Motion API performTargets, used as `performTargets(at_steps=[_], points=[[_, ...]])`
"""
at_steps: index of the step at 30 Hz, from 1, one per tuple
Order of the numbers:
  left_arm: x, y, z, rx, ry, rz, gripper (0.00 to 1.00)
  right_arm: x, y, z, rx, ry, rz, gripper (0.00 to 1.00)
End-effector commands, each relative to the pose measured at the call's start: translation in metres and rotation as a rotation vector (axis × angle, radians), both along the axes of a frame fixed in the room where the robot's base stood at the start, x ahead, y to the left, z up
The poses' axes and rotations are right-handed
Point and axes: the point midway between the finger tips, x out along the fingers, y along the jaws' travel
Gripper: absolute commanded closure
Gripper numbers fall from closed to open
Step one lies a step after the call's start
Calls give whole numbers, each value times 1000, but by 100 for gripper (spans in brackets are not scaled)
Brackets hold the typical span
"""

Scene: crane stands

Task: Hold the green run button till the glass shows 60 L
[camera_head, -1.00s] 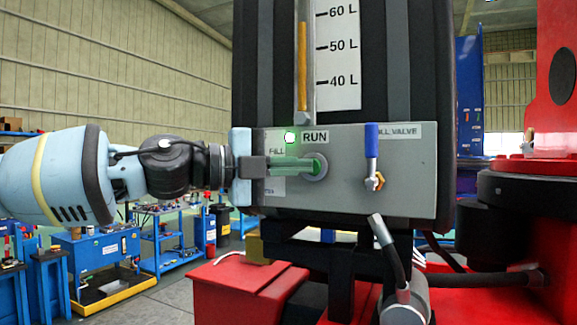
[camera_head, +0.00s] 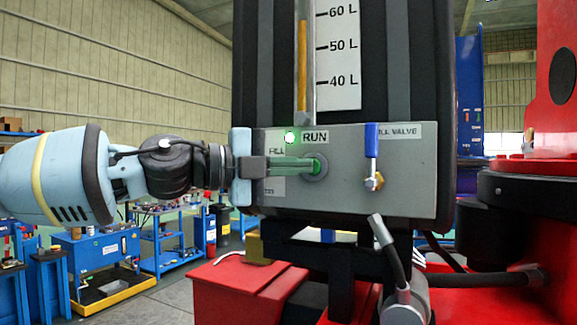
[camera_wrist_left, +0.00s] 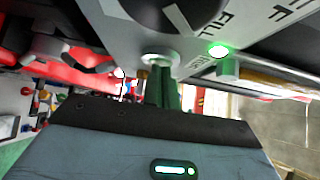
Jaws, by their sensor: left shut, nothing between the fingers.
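My left gripper (camera_head: 312,166) is shut, with its fingertips against the green run button (camera_head: 321,170) on the grey control box (camera_head: 340,200). The fingers cover most of the button, and how far it is pushed in is hard to tell. In the left wrist view the fingers (camera_wrist_left: 161,68) meet the round button collar (camera_wrist_left: 160,58). The lamp beside RUN (camera_head: 291,137) glows green. The sight glass (camera_head: 302,70) holds an amber column whose top is a little below the 60 L mark on the white scale (camera_head: 338,60). My right gripper is not in view.
A blue-handled fill valve (camera_head: 372,150) sticks out of the box right of the button. A red crane part (camera_head: 555,110) stands at the right, and a red box (camera_head: 245,290) lies below. Blue workbenches stand at the far left.

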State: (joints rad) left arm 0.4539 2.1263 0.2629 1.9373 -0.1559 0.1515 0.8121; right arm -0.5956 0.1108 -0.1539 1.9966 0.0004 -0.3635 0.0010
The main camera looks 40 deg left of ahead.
Motion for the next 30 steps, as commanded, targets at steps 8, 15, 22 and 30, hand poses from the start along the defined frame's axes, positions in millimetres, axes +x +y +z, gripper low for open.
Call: performTargets(at_steps=[8,15,22,30], points=[[4,6,-1,-6,-1,17,100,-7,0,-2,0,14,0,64],[4,6,-1,-6,-1,17,100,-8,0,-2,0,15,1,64],[4,6,-1,-6,-1,17,100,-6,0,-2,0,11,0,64],[4,6,-1,-6,-1,17,100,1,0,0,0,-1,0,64]])
